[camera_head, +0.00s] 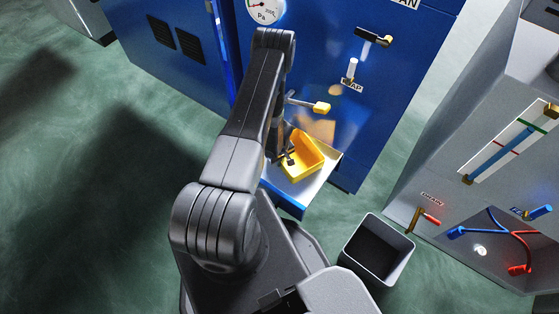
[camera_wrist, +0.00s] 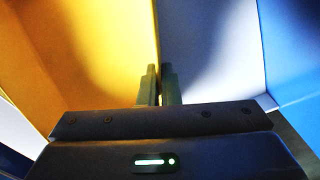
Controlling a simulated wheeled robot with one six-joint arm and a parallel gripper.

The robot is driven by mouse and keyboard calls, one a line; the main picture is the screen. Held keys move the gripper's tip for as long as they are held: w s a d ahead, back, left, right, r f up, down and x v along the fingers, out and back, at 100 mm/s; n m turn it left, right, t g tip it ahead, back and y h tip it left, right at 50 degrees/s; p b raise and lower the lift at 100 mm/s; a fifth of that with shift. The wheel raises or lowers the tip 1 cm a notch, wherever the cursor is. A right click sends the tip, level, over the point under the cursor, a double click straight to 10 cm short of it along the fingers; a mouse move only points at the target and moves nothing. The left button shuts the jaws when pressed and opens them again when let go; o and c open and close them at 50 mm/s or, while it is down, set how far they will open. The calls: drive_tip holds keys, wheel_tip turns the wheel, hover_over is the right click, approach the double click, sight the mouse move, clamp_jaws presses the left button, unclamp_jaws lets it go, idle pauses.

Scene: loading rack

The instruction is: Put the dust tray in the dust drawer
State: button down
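The yellow dust tray (camera_head: 306,151) is an open box, at or just above the pulled-out dust drawer (camera_head: 318,183) of the blue cabinet. The drawer has a pale inside and a blue front. I cannot tell whether the tray rests on the drawer floor. My gripper (camera_head: 288,159) is at the tray's near left side, partly hidden by my arm. In the wrist view my gripper's fingers (camera_wrist: 159,84) are close together, one on each side of the tray's yellow wall (camera_wrist: 100,45). The drawer's pale floor (camera_wrist: 205,50) and blue wall (camera_wrist: 295,50) show to the right.
A lever with a yellow knob (camera_head: 321,107) sticks out of the blue cabinet (camera_head: 400,80) just above the tray. An open grey bin (camera_head: 377,250) stands on the floor right of the drawer. A grey unit (camera_head: 440,190) with valves stands at the right. Green floor at left is clear.

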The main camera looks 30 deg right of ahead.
drive_tip(key=shift+f, duration=0.2)
drive_tip(key=c, duration=1.6)
unclamp_jaws()
drive_tip(key=shift+c, duration=0.2)
drive_tip(key=shift+r, duration=0.1)
wheel_tip(320, 180, up, 12)
drive_tip(key=p, duration=1)
drive_tip(key=shift+r, duration=0.15)
